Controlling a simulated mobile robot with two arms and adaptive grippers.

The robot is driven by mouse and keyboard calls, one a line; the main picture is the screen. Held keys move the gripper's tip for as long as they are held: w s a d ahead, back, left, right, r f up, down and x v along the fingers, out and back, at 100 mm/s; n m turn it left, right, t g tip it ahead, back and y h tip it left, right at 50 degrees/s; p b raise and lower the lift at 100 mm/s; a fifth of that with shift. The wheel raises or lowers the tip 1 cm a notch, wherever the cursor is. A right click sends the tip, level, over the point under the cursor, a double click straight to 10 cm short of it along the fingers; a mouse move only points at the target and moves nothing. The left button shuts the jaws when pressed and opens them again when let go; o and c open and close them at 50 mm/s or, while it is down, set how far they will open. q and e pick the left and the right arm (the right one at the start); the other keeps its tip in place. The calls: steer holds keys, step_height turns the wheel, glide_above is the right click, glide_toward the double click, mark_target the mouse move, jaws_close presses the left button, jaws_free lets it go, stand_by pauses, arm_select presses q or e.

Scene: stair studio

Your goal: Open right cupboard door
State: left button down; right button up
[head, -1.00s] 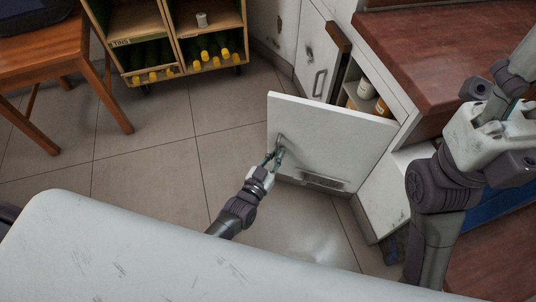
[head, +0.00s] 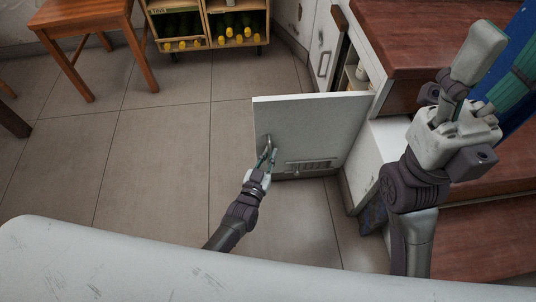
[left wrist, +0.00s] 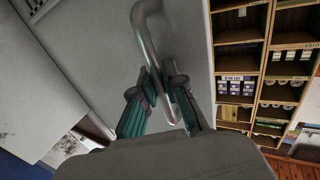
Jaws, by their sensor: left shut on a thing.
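The right cupboard door (head: 308,128) is a white panel, swung wide open from the cupboard in the head view. Its metal handle (left wrist: 151,50) shows large in the left wrist view. My left gripper (head: 266,160) is at the handle, near the door's free edge. In the left wrist view its green fingers (left wrist: 162,98) are around the handle's lower part and shut on it. The right arm shows at the right of the head view; its fingertips cannot be made out.
The cupboard's other door (head: 324,45) is closed behind the open one. Bottles (head: 361,72) stand inside. A bottle rack (head: 207,22) and a wooden stool (head: 88,25) stand farther back. The tiled floor (head: 150,150) to the left is clear. Reddish steps (head: 485,235) lie at right.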

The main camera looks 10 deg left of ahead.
mark_target(274, 126)
stand_by(0.3)
arm_select(q)
steer(key=c, duration=1.2)
jaws_free()
step_height(274, 126, up, 10)
steer(key=shift+r, duration=0.1)
